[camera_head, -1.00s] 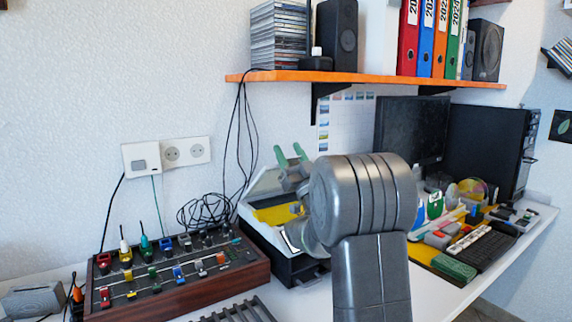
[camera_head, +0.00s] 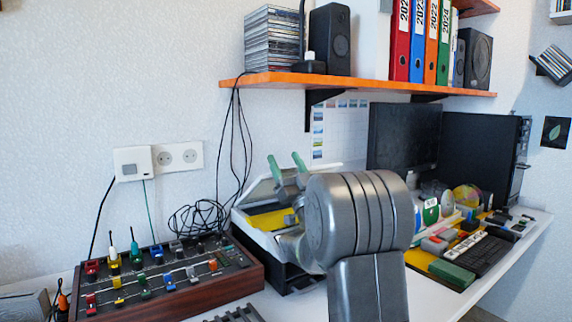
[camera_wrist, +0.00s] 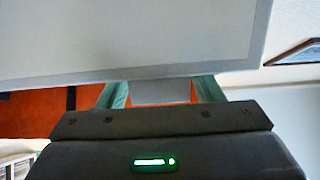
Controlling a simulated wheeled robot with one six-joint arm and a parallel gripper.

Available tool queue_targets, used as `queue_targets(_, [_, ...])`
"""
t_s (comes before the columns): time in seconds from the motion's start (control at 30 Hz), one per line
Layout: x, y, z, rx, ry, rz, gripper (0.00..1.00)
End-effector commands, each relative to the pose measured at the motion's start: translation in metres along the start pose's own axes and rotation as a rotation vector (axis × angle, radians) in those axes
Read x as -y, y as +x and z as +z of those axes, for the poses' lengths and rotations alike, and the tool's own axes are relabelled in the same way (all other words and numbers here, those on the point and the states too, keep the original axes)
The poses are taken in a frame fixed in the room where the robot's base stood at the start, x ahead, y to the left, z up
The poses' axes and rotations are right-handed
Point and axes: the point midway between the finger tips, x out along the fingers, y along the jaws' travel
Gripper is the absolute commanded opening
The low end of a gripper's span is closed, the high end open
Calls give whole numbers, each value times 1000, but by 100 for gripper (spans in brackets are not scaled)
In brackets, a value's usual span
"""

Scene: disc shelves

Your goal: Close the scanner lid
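The scanner (camera_head: 278,243) stands on the desk with a dark lower body, and a yellow area shows on its top. Its pale lid (camera_head: 262,189) is raised at a tilt, partly hidden behind my arm. My gripper (camera_head: 284,161) has two green fingers that point up, apart from each other, in front of the lid. In the wrist view a large pale panel with a grey border, which looks like the lid (camera_wrist: 140,35), fills the top.
A wooden box of coloured switches (camera_head: 165,282) sits close left of the scanner. Loose black cables (camera_head: 197,217) hang behind it. An orange shelf (camera_head: 375,84) with speakers and binders is above. A monitor (camera_head: 403,137) and keyboard (camera_head: 482,258) are to the right.

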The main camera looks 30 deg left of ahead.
Motion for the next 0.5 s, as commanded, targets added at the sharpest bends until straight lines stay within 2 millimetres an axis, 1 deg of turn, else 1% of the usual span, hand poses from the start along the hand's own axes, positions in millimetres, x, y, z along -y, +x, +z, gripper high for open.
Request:
queue_targets(0.33, [0,2,-2,-1,0,0,69])
queue_targets(0.43, [0,8,-9,-3,0,-1,69])
queue_targets(0.5, [0,17,-18,-4,-1,-1,69])
